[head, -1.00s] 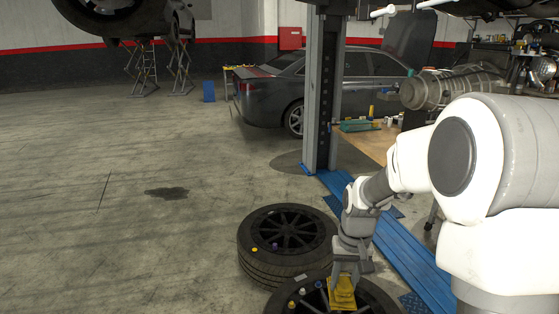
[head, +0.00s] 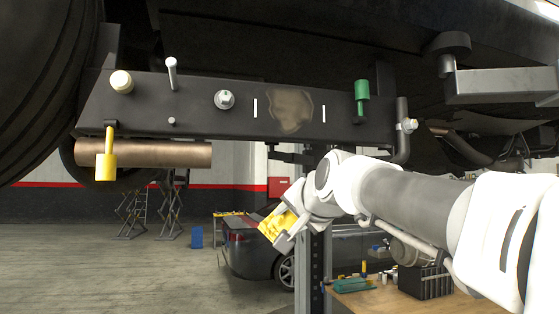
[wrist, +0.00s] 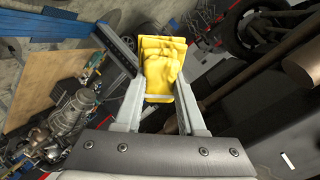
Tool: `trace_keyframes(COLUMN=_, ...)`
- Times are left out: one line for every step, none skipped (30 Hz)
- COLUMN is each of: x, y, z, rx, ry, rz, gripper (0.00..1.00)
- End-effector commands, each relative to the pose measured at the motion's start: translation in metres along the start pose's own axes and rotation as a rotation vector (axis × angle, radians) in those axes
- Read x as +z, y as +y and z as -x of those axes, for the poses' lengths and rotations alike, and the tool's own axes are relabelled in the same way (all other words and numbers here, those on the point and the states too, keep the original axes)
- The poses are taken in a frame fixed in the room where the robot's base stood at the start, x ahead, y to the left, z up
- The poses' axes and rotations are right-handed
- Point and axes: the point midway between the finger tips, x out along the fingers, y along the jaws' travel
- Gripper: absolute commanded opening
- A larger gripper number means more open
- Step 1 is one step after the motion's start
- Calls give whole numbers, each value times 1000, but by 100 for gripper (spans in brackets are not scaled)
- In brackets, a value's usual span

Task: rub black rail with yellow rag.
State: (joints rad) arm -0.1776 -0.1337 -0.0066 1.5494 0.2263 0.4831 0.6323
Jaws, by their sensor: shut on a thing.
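The black rail (head: 195,105) runs across the upper part of the head view, under the raised car. It carries a brown smudge (head: 290,110) between two white marks. My gripper (head: 275,230) is below the rail and apart from it, with its fingers pointing down and left. It is shut on the yellow rag (head: 273,225). In the wrist view the rag (wrist: 160,68) is bunched between the two fingers.
On the rail are a white knob (head: 121,81), a bolt (head: 224,99), a yellow-handled part (head: 106,165) and a green-handled part (head: 362,95). A copper-coloured pipe (head: 175,153) runs beneath its left end. A lift post (head: 310,262) and workbench (head: 375,297) stand below.

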Motion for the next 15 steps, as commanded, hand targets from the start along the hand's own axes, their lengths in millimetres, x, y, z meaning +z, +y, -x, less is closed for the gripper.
trace_keyframes(x=-14, y=-28, z=20, rx=-39, ry=41, rz=1, gripper=0)
trace_keyframes(x=-21, y=-40, z=30, rx=-58, ry=63, rz=0, gripper=0)
trace_keyframes(x=-30, y=-57, z=44, rx=-83, ry=91, rz=-1, gripper=0)
trace_keyframes(x=-36, y=-69, z=55, rx=-101, ry=108, rz=-2, gripper=0)
trace_keyframes(x=-41, y=-80, z=65, rx=-118, ry=125, rz=-3, gripper=0)
trace_keyframes(x=-49, y=-94, z=79, rx=-139, ry=143, rz=-2, gripper=0)
trace_keyframes(x=-53, y=-103, z=88, rx=-153, ry=154, rz=-3, gripper=0)
trace_keyframes(x=-57, y=-112, z=98, rx=-167, ry=165, rz=-2, gripper=0)
trace_keyframes(x=-63, y=-122, z=109, rx=-184, ry=176, rz=-2, gripper=0)
trace_keyframes(x=-66, y=-128, z=117, rx=-195, ry=183, rz=-2, gripper=0)
trace_keyframes(x=-69, y=-134, z=124, rx=-204, ry=189, rz=-2, gripper=0)
trace_keyframes(x=-72, y=-140, z=132, rx=-215, ry=193, rz=-1, gripper=0)
trace_keyframes(x=-74, y=-144, z=137, rx=-221, ry=196, rz=-1, gripper=0)
trace_keyframes(x=-75, y=-148, z=141, rx=-228, ry=200, rz=0, gripper=0)
trace_keyframes(x=-77, y=-151, z=146, rx=-234, ry=202, rz=0, gripper=0)
